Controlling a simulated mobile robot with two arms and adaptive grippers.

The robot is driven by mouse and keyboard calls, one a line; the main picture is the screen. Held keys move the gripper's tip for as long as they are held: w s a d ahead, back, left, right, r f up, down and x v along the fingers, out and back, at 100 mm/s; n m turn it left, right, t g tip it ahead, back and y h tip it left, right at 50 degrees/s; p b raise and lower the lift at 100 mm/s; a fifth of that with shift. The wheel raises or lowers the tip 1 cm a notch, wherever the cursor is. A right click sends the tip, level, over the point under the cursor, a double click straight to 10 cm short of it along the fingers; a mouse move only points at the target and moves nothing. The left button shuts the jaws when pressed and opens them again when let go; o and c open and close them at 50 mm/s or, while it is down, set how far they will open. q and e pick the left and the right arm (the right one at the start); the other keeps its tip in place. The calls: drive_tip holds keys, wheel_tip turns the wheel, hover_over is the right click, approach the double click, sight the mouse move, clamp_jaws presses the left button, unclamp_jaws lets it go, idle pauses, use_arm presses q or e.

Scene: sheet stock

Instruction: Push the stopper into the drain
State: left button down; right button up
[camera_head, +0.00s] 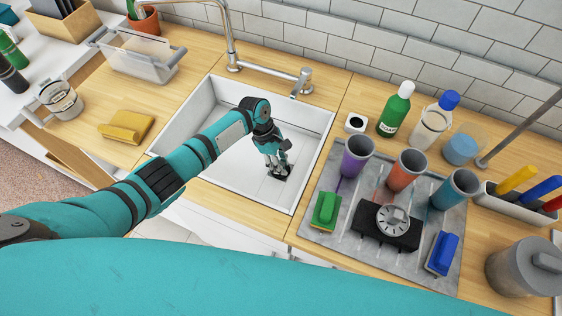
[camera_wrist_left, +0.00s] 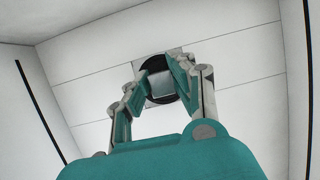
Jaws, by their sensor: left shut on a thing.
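My left gripper (camera_head: 278,165) reaches down into the white sink basin (camera_head: 226,168), with its fingertips close to the floor. In the left wrist view, the gripper (camera_wrist_left: 164,80) is shut on the stopper (camera_wrist_left: 162,88), a small grey block between the two fingers. A black round shape surrounds the block, and I cannot tell how much is stopper and how much is drain. A pale square plate (camera_wrist_left: 145,60) shows around it. In the head view the fingers hide most of this spot. My right gripper is not in view.
A curved faucet (camera_head: 232,40) and a tap post (camera_head: 303,82) stand behind the basin. A yellow sponge (camera_head: 126,127) lies left of it. The basin floor around the gripper is clear.

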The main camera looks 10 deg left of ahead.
use_arm(q)
drive_tip(key=shift+s+f, duration=0.1)
drive_tip(key=shift+f, duration=0.1)
idle(0.6)
drive_tip(key=shift+s+f, duration=0.1)
drive_tip(key=c, duration=1.3)
unclamp_jaws()
drive_tip(key=shift+c, duration=0.2)
drive_tip(key=o, duration=0.3)
drive_tip(key=shift+w, duration=0.2)
drive_tip(key=shift+o, duration=0.4)
drive_tip(key=o, duration=0.4)
drive_tip(key=shift+r+p, duration=0.2)
drive_tip(key=shift+p, duration=0.1)
